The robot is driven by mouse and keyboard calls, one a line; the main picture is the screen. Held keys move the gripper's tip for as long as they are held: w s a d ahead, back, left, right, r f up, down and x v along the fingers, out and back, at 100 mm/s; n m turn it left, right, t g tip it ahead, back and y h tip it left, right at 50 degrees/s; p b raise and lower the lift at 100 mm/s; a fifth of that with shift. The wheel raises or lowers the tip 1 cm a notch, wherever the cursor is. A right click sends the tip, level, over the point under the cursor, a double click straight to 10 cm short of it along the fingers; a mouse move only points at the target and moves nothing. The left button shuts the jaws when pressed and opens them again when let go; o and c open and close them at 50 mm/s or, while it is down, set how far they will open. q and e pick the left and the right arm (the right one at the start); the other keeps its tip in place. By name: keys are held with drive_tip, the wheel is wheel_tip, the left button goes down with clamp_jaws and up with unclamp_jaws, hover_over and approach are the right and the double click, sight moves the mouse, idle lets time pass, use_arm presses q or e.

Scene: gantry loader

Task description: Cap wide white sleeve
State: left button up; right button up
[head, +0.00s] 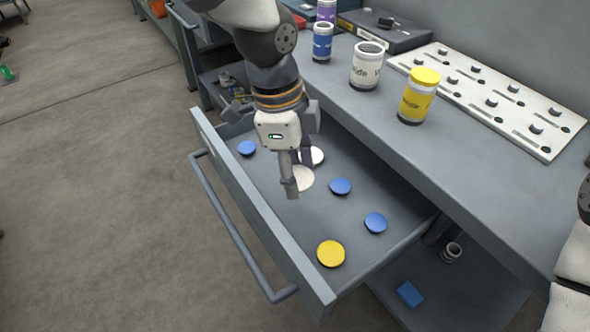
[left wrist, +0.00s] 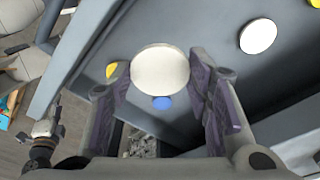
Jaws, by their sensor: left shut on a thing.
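The wide white sleeve (head: 366,70) stands upright on the bench with dark lettering and an open top. My left gripper (head: 294,178) points down over the open drawer (head: 262,205), shut on a white cap (head: 303,179). The held white cap also shows between both fingers in the left wrist view (left wrist: 160,70). A second white cap (head: 315,155) lies in the drawer, partly behind the gripper; it shows fully in the left wrist view (left wrist: 258,36). My right gripper is out of view.
Blue caps (head: 341,186) and a yellow cap (head: 331,253) lie in the drawer. A yellow-capped sleeve (head: 417,97) stands right of the white one; a blue sleeve (head: 322,43) stands behind left. A white panel with knobs (head: 490,95) lies along the back.

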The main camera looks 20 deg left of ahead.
sight(300, 177)
use_arm(q)
drive_tip(key=shift+r+p, duration=0.7)
drive_tip(key=shift+r, duration=1.5)
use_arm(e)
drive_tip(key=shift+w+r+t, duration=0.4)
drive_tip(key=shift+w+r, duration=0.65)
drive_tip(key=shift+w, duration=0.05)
